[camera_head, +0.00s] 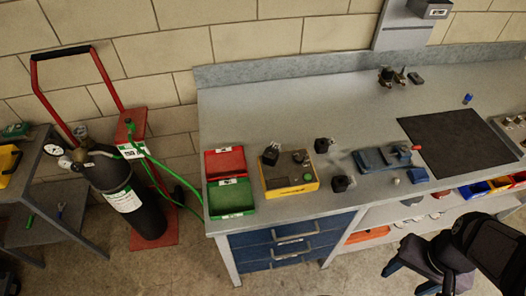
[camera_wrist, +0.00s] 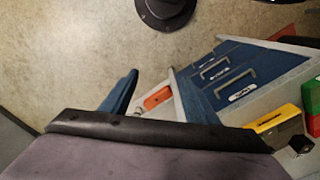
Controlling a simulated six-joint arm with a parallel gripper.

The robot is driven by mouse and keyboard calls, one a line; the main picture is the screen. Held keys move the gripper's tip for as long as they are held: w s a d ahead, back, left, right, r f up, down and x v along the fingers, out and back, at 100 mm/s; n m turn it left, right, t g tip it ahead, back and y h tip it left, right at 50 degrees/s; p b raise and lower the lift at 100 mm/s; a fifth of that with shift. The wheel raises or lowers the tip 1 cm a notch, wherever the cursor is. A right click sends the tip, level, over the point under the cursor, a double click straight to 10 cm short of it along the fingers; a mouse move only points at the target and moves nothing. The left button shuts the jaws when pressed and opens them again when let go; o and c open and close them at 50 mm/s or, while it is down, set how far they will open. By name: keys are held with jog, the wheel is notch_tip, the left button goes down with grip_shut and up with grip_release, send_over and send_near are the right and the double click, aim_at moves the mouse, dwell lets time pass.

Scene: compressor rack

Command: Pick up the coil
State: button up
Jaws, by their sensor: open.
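I cannot tell for sure which part is the coil. Small black block-shaped parts that look like coils are on the bench: one (camera_head: 323,145) at the back, one (camera_head: 342,183) nearer the front edge, and one (camera_head: 271,155) on the yellow box (camera_head: 291,187). In the wrist view, a black block (camera_wrist: 300,143) shows at the lower right, beside the yellow box (camera_wrist: 275,118). My gripper (camera_head: 404,281) is at the lower right of the head view, in front of the bench and well away from these blocks. Its blue fingers are apart, with nothing seen between them.
Red (camera_head: 225,161) and green (camera_head: 231,197) trays sit at the bench's left end. A blue vise (camera_head: 375,160) and a dark mat (camera_head: 459,142) lie to the right. A gas cylinder (camera_head: 125,195) on a red cart stands left.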

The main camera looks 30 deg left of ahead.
jog(key=w+a+r+n+t+b, duration=0.1)
jog(key=w+a, duration=0.8)
jog(key=w, duration=0.2)
jog(key=n+t+b, duration=0.1)
jog(key=t+b, duration=0.2)
jog(key=t, duration=0.1)
send_near(273, 149)
jog(key=shift+w+d+f+y, duration=0.1)
jog(key=shift+w+f+y, duration=0.1)
jog(key=shift+w+f, duration=0.3)
jog(key=shift+w+d+f+y, duration=0.1)
jog(key=shift+w+f+y, duration=0.1)
jog(key=shift+f, duration=0.55)
jog(key=shift+w+f+g+p, duration=0.15)
jog(key=shift+w+f+p, duration=0.15)
jog(key=shift+f+p, duration=0.35)
jog(key=shift+w+f+g+p, duration=0.15)
jog(key=shift+w+f+p, duration=0.25)
jog(key=shift+f, duration=0.45)
jog(key=shift+p+x, duration=0.85)
jog(key=shift+x, duration=1.15)
jog(key=shift+s, duration=0.15)
jog(key=shift+c, duration=0.6)
